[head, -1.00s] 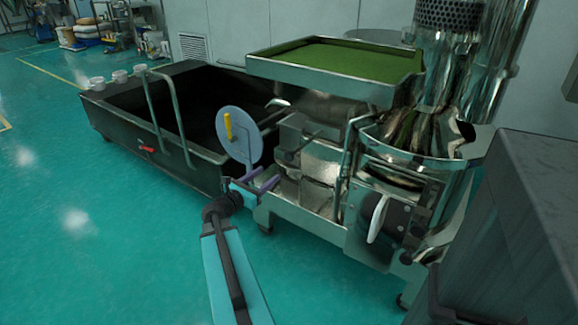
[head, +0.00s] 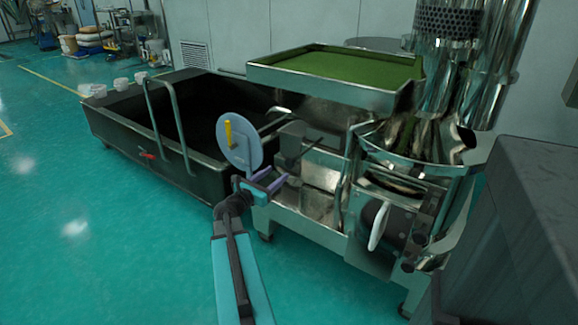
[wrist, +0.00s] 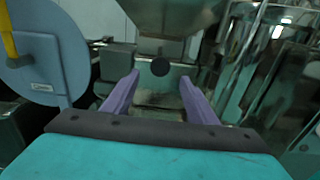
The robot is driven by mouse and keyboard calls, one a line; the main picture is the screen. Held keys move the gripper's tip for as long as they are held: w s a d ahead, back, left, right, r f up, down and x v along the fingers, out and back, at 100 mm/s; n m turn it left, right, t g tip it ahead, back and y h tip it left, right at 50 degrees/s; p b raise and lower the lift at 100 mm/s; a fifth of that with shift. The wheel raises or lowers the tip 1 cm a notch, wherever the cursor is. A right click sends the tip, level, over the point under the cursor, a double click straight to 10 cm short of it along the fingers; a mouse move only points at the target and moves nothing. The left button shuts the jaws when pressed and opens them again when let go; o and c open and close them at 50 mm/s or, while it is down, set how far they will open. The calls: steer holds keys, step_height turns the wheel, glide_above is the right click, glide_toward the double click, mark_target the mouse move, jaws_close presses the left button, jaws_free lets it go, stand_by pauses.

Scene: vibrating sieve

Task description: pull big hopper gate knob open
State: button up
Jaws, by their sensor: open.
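In the head view, my gripper (head: 279,178) is low in front of the steel machine (head: 325,172), right of and below the grey-blue disc (head: 240,145). I cannot clearly pick out the round knob in the head view. The steel hopper tray (head: 330,88) with green material is above and right of my gripper.
The disc with a yellow handle (head: 229,133) is close on the left, also in the wrist view (wrist: 42,68). A large dark bin (head: 110,135) stands behind left. A white handle (head: 378,226) and grey cabinet (head: 530,230) are right. The left floor is clear.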

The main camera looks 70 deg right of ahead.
mark_target(289, 165)
steer(key=b+x, duration=0.1)
steer(key=x, duration=0.8)
steer(key=shift+s+d, duration=0.1)
steer(key=shift+d, duration=0.2)
steer(key=shift+c, duration=0.2)
jaws_close()
steer(key=shift+s, duration=0.1)
